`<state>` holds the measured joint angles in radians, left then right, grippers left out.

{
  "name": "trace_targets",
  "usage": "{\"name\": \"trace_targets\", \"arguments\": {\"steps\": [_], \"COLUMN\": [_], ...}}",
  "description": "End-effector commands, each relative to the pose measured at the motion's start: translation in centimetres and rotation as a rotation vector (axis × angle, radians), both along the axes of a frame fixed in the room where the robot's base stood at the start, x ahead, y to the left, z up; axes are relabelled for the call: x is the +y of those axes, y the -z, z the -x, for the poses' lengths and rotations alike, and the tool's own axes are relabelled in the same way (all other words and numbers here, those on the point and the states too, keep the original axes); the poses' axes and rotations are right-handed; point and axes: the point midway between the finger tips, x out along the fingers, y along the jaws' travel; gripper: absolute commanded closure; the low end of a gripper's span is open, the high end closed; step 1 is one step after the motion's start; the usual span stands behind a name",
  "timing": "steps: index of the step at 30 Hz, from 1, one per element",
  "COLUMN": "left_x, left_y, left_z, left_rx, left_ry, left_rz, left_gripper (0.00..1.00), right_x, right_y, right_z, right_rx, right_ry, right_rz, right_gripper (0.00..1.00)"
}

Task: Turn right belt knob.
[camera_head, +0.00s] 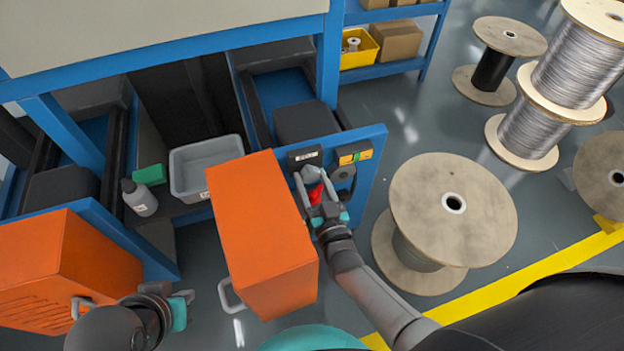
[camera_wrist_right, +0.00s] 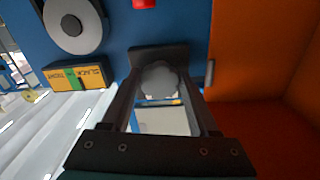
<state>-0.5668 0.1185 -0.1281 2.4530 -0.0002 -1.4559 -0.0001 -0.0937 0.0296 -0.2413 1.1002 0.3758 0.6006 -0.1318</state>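A grey lobed knob (camera_head: 312,174) sits on the blue panel at the front of the right-hand machine bay. In the right wrist view the knob (camera_wrist_right: 158,82) lies between the two fingers of my right gripper (camera_wrist_right: 160,98). The fingers are apart, one on each side of it; whether they touch it I cannot tell. In the head view my right gripper (camera_head: 314,190) reaches the panel from below. A yellow, green and black label (camera_wrist_right: 78,77) reading slack and tight is beside a round dark dial (camera_wrist_right: 72,22). My left gripper (camera_head: 184,303) is low at the left, holding nothing visible.
An orange box (camera_head: 262,235) stands close left of my right gripper. Another orange box (camera_head: 60,265) is at the left. A grey bin (camera_head: 208,168), a bottle (camera_head: 140,198) and a green block (camera_head: 149,175) sit between the bays. A large cable spool (camera_head: 452,210) stands right of my right arm.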

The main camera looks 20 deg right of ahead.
Motion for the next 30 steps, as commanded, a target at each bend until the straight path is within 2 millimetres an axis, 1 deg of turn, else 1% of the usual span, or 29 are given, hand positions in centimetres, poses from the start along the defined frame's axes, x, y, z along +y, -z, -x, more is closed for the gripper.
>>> {"name": "trace_targets", "arguments": {"steps": [1,2,15,23,30], "left_x": [0.01,0.01,0.0,-0.01,-0.03], "left_y": [0.01,0.01,0.03,0.04,0.07], "left_z": [-0.01,0.0,0.0,0.0,0.02], "left_rx": [0.0,0.0,0.0,0.001,0.001], "left_ry": [0.0,0.0,0.0,0.0,0.0], "left_rz": [0.0,0.0,0.0,0.0,0.001], "left_gripper": [1.0,1.0,1.0,1.0,1.0], "right_x": [0.01,0.01,0.0,0.02,0.03], "right_y": [0.01,0.02,0.03,0.04,0.05], "right_z": [0.02,0.02,0.04,0.05,0.04], "right_rx": [0.0,0.0,0.0,0.002,0.005], "right_ry": [0.0,0.0,0.0,0.0,0.0], "right_rz": [0.0,0.0,0.0,-0.02,-0.132], "right_gripper": [0.46,0.49,0.99,1.0,1.0]}}
